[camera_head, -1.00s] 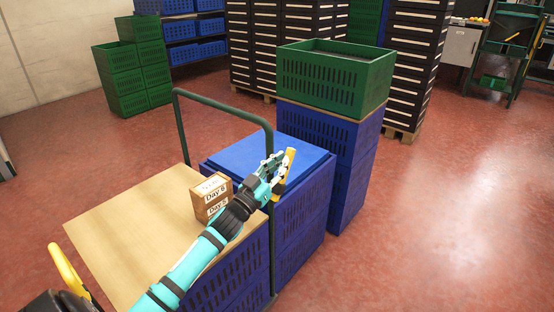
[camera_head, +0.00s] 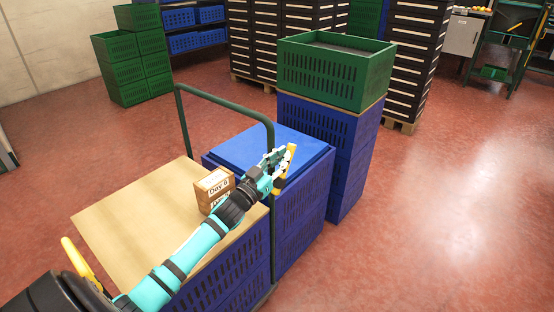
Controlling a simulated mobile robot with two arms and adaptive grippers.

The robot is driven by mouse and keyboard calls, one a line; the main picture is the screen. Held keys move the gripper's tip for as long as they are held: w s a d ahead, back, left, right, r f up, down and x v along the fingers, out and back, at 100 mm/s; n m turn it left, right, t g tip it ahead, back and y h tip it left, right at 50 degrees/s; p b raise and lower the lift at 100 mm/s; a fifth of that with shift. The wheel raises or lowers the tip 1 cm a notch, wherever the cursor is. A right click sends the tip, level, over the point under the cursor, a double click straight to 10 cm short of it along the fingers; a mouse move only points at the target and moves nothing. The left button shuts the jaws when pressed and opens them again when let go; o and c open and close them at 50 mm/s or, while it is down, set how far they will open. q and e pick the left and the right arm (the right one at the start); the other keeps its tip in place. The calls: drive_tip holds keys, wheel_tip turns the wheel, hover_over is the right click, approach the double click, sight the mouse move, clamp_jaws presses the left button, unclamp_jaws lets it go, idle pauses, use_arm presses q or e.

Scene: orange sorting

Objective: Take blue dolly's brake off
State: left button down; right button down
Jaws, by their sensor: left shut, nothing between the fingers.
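My left gripper (camera_head: 280,168) is at the end of the teal arm that comes in from the lower left. It is shut and empty, above the blue-topped crate stack (camera_head: 262,146), with a yellow part at its fingertips. No brake can be made out, and I cannot tell which base is the blue dolly. The bases under the blue crates are mostly hidden. My right gripper is not in view.
A dark green trolley handle (camera_head: 273,200) rises between the board-topped stack (camera_head: 130,215) and the blue-topped stack. A small box marked "Day 6" (camera_head: 216,187) sits on the board. A green crate (camera_head: 335,75) tops the stack behind. Red floor (camera_head: 450,210) is clear at right.

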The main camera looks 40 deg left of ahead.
use_arm(q)
drive_tip(key=shift+a, duration=0.15)
drive_tip(key=shift+s+f, duration=0.3)
drive_tip(key=shift+f, duration=0.05)
drive_tip(key=v, duration=0.7)
drive_tip(key=shift+s+r, duration=0.2)
drive_tip(key=shift+r, duration=0.05)
